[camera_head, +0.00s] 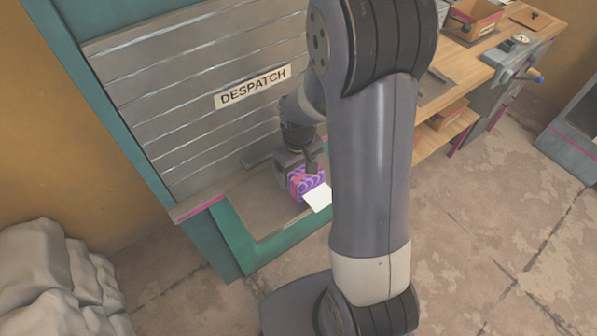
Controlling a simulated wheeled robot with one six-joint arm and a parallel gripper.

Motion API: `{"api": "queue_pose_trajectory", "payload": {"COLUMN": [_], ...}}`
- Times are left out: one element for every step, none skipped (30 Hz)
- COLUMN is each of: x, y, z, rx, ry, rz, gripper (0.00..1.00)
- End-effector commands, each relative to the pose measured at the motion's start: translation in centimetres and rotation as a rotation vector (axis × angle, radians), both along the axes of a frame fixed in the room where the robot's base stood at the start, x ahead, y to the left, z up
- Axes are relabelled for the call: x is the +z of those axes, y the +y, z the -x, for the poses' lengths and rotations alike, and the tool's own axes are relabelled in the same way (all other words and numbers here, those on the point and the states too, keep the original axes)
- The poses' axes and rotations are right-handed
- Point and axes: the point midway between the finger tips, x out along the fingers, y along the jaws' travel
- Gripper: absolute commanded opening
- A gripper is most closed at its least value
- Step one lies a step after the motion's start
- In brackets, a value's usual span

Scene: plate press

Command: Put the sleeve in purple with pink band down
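The sleeve (306,183) is purple with a pink band and wavy markings, with a white sheet or flap (318,198) at its lower right side. It is at the despatch opening, over the grey counter surface (250,206); I cannot tell whether it touches it. My gripper (309,168) is right at the sleeve, with a dark finger against or just over its upper edge. The far finger is hidden or too small to make out, so its grip is unclear. My arm covers what lies to the right of the sleeve.
The slatted shutter with the DESPATCH sign (252,87) rises behind the counter. A teal frame (235,240) edges the opening. Grey sacks (55,280) lie at lower left. A wooden bench (470,62) with a tray and a vice stands at upper right. Floor at right is clear.

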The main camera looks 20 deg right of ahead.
Motion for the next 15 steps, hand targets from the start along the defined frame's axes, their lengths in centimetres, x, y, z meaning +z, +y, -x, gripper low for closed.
{"api": "queue_pose_trajectory", "payload": {"x": [0.01, 0.02, 0.02, 0.02, 0.02, 0.02, 0.02, 0.02, 0.02, 0.02, 0.03, 0.03, 0.03, 0.06, 0.06], "y": [0.00, 0.00, 0.00, 0.00, 0.00, 0.00, 0.00, 0.00, 0.00, 0.00, 0.01, 0.00, 0.01, 0.00, 0.00], "z": [-0.01, -0.01, -0.01, -0.01, -0.01, -0.01, -0.01, -0.01, -0.01, -0.01, -0.02, -0.01, -0.02, -0.04, -0.04], "rx": [0.000, 0.000, 0.000, 0.000, 0.000, 0.000, 0.000, 0.000, 0.000, 0.000, 0.000, 0.000, 0.000, 0.000, 0.000], "ry": [0.000, 0.000, 0.000, 0.000, 0.000, 0.000, 0.000, 0.000, 0.000, 0.000, 0.000, 0.000, 0.000, -0.001, -0.001], "rz": [0.000, 0.000, 0.000, 0.000, 0.000, 0.000, 0.000, 0.000, 0.000, 0.000, 0.000, 0.000, 0.000, 0.000, 0.000], "gripper": [0.75, 0.73, 0.70, 0.67, 0.65, 0.61, 0.59, 0.56, 0.53, 0.51, 0.48, 0.45, 0.43, 0.40, 0.38]}}
